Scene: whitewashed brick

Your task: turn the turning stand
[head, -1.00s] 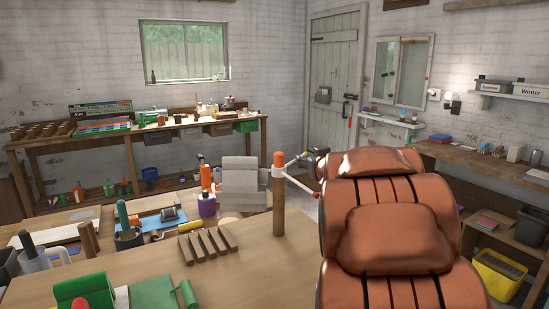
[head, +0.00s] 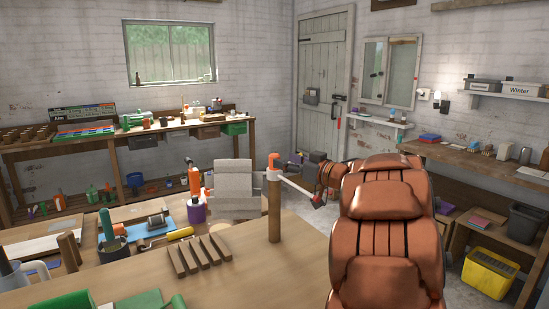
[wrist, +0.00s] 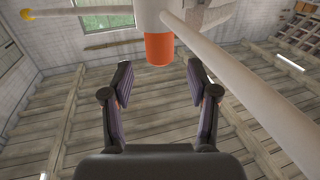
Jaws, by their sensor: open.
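The turning stand (head: 274,207) is an upright wooden post on the table, with an orange cap and white rods at its top. One rod reaches right and ends in a dark tip (head: 318,201). In the wrist view I see its white hub (wrist: 190,17), the orange cap (wrist: 159,49), a rod to the left with a yellow ball (wrist: 27,15), and a rod crossing close on the right. My gripper (wrist: 159,82) is open and empty. The orange cap lies ahead between the fingertips, without visible contact. In the head view my copper arm hides part of the gripper.
Wooden slats (head: 197,256), a grey chair-like object (head: 235,189), a purple container (head: 196,211) and an orange bottle (head: 194,179) are left of the stand. A green object (head: 140,302) lies at the front left. The tabletop in front of the stand is clear.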

